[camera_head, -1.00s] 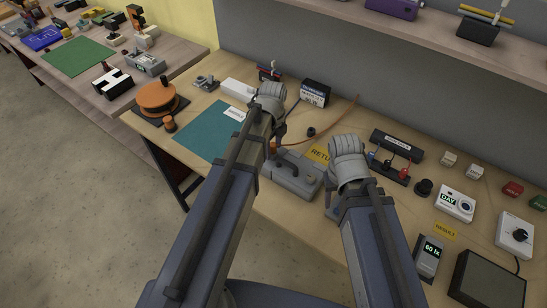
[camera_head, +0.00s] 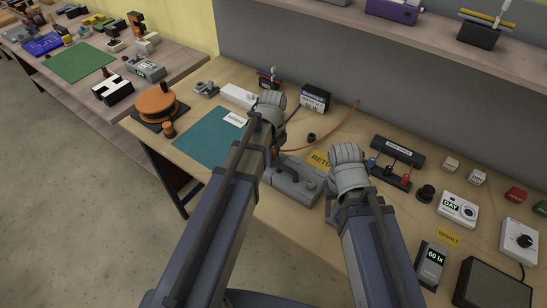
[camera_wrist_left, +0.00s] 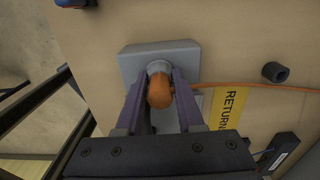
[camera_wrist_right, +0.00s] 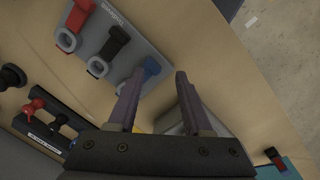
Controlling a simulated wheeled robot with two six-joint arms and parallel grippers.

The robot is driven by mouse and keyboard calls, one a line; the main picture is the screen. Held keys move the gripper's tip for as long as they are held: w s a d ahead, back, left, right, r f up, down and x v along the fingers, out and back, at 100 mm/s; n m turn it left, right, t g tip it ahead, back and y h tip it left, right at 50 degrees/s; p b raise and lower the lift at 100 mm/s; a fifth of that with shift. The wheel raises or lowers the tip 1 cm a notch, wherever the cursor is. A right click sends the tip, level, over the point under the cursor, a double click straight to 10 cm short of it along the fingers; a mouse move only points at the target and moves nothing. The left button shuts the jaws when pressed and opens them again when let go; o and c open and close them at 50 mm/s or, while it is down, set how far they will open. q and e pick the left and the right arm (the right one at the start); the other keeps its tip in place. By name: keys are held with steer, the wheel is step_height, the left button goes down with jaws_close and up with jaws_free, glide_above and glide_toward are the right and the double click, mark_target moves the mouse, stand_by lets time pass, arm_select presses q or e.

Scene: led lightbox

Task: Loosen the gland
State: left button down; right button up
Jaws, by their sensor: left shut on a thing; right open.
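The gland (camera_wrist_left: 160,92) is an orange cylinder with a grey collar on a grey box (camera_wrist_left: 130,68), seen in the left wrist view. An orange cable (camera_wrist_left: 265,87) runs off to the right. My left gripper (camera_wrist_left: 159,82) is shut on the gland, one finger on each side. My right gripper (camera_wrist_right: 154,78) is open and empty above the table, right of the grey box in the head view.
A yellow RETURN label (camera_head: 319,160) lies behind the grey box. A rack with blue, black and red clips (camera_head: 390,175) stands right of my right wrist. A green mat (camera_head: 212,138) lies left. A lux meter (camera_head: 431,263) and a dark panel (camera_head: 490,285) are at the front right.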

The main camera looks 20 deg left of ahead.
arm_select(q)
steer(key=shift+n, duration=1.7)
steer(key=shift+n, duration=1.8)
steer(key=shift+n, duration=1.7)
steer(key=shift+c, duration=2.2)
jaws_free()
